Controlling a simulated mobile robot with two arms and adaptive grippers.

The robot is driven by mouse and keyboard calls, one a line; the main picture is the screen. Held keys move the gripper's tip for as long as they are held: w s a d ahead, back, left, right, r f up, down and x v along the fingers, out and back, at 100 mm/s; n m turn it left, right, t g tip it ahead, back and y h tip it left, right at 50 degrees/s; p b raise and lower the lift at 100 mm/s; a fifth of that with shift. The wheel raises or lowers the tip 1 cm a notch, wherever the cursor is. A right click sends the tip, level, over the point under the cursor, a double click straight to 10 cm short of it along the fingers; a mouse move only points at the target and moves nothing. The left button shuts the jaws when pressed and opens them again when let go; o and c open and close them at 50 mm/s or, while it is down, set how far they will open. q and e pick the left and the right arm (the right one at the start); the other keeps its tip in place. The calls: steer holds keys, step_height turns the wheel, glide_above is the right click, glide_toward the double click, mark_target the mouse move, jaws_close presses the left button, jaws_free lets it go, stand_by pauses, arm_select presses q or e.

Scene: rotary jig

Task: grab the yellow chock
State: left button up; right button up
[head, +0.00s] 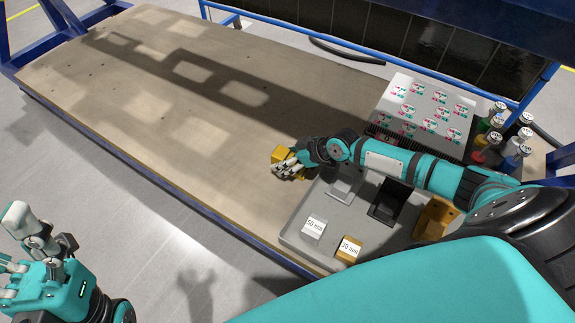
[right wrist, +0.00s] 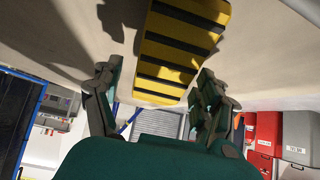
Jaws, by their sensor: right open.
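The yellow chock (head: 281,155) lies on the wooden table near its front right part, partly hidden by my right gripper. In the right wrist view the chock (right wrist: 180,48) shows a yellow face with black stripes. My right gripper (head: 284,170) is open right at the chock. In the right wrist view its fingers (right wrist: 157,82) stand apart, one on each side of the chock's near end; I cannot tell if they touch it. My left gripper (head: 40,240) is away from the table at the lower left, its fingers spread and empty.
A grey tray (head: 292,238) with labelled 50 mm and 30 mm blocks and holders lies right of the chock. A panel with round stickers (head: 425,88) and several cans (head: 497,124) stand farther back. The table's left and middle (head: 150,85) are clear.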

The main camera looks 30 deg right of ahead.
steer(key=c, duration=1.5)
